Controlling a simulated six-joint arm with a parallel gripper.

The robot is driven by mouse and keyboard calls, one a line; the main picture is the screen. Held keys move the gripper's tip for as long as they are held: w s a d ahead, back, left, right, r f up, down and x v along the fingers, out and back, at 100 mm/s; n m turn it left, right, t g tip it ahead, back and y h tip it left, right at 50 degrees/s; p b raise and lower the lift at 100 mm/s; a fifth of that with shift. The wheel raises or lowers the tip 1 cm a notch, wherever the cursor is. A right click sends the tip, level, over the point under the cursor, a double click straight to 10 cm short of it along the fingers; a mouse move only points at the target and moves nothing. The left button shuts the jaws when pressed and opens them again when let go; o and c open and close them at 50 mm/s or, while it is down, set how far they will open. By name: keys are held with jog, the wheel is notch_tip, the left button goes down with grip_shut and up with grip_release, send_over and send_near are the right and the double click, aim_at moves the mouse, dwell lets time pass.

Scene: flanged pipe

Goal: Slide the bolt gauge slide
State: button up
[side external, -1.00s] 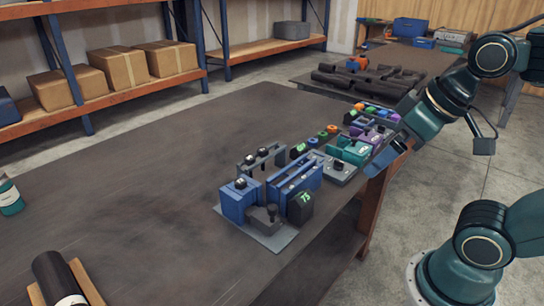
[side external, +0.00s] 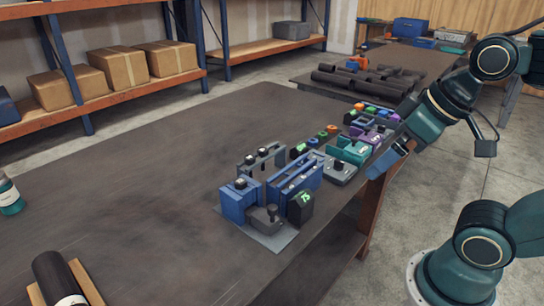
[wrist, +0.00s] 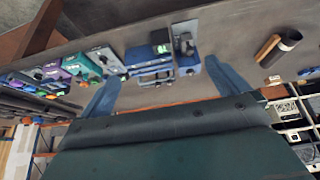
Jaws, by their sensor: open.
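My gripper (side external: 372,172) is at the right of the bench fixtures in the side external view, tilted down toward the bench edge. In the wrist view its two blue fingers are spread wide with nothing between them (wrist: 162,76). I cannot tell which part is the bolt gauge slide.
A teal fixture (side external: 351,150), a grey knobbed plate (side external: 337,172) and a purple fixture (side external: 378,137) continue the row. A dark cylinder on a wooden cradle (side external: 58,278) lies front left. The bench's left half (side external: 130,200) is mostly clear.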

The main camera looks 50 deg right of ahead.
jog(key=shift+w, duration=0.1)
jog(key=c, duration=0.7)
jog(key=shift+w+r, duration=0.1)
jog(key=shift+w, duration=0.05)
jog(key=c, duration=0.4)
jog(key=shift+w+a+r, duration=0.1)
jog(key=shift+w, duration=0.2)
jog(key=shift+c, duration=0.5)
jog(key=n+g, duration=0.3)
jog(key=g, duration=0.3)
send_over(272, 207)
notch_tip(272, 207, down, 5)
notch_tip(272, 207, down, 14)
